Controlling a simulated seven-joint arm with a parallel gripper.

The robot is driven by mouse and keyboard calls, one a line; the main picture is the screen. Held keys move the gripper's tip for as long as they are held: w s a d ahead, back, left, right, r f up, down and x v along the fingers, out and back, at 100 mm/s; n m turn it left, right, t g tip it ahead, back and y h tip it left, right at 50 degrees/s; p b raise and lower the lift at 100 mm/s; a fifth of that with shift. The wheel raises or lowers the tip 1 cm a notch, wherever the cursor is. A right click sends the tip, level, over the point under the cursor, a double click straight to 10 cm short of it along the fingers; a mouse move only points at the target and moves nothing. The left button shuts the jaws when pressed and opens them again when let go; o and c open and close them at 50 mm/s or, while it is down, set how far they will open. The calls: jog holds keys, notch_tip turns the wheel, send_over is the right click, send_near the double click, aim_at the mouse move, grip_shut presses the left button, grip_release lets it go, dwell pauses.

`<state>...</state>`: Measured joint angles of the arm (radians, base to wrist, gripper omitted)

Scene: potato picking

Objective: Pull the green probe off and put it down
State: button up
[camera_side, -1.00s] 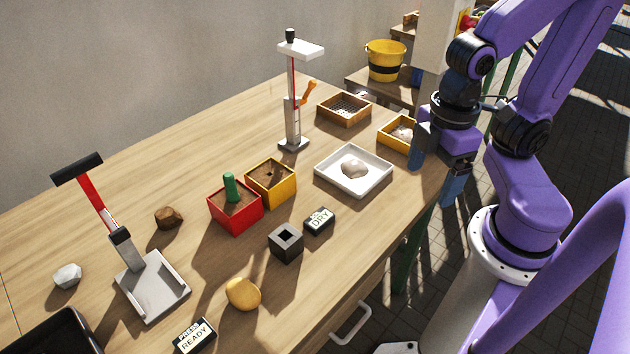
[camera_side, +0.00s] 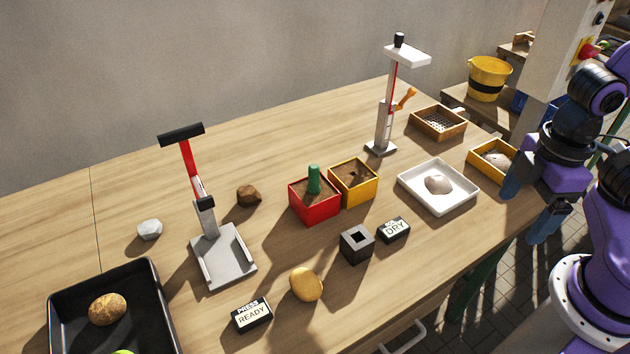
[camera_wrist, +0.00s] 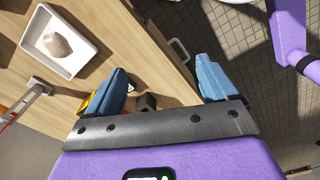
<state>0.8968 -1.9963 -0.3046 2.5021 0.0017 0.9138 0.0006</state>
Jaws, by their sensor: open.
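The green probe (camera_side: 314,179) stands upright in the soil of the red box (camera_side: 316,206), near the middle of the table. The yellow box (camera_side: 355,190) of soil touches or nearly touches it on the right. My gripper (camera_side: 528,208) is at the right edge of the table, far to the right of the probe, with its fingers apart and nothing between them. In the wrist view my gripper (camera_wrist: 163,85) shows two blue fingers spread wide, over the table edge and the floor. The probe cannot be made out in the wrist view.
A white tray (camera_side: 463,200) with a pale lump lies between my gripper and the boxes. A black socket block (camera_side: 357,245), a DRY sign (camera_side: 394,230), a yellow potato (camera_side: 306,284) and a READY block (camera_side: 252,315) lie in front. A tall stand (camera_side: 383,125) rises behind.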

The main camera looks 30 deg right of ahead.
dwell(0.4)
jog(key=shift+w+a, duration=0.1)
jog(key=c, duration=0.5)
notch_tip(320, 180, up, 4)
jog(key=n, duration=0.2)
send_over(314, 179)
jog(key=w, duration=0.1)
jog(key=f, duration=1.6)
jog(key=shift+d+f, duration=0.25)
jog(key=shift+f, duration=0.15)
jog(key=shift+c, duration=0.2)
jog(key=shift+r, duration=0.1)
jog(key=c, duration=1.1)
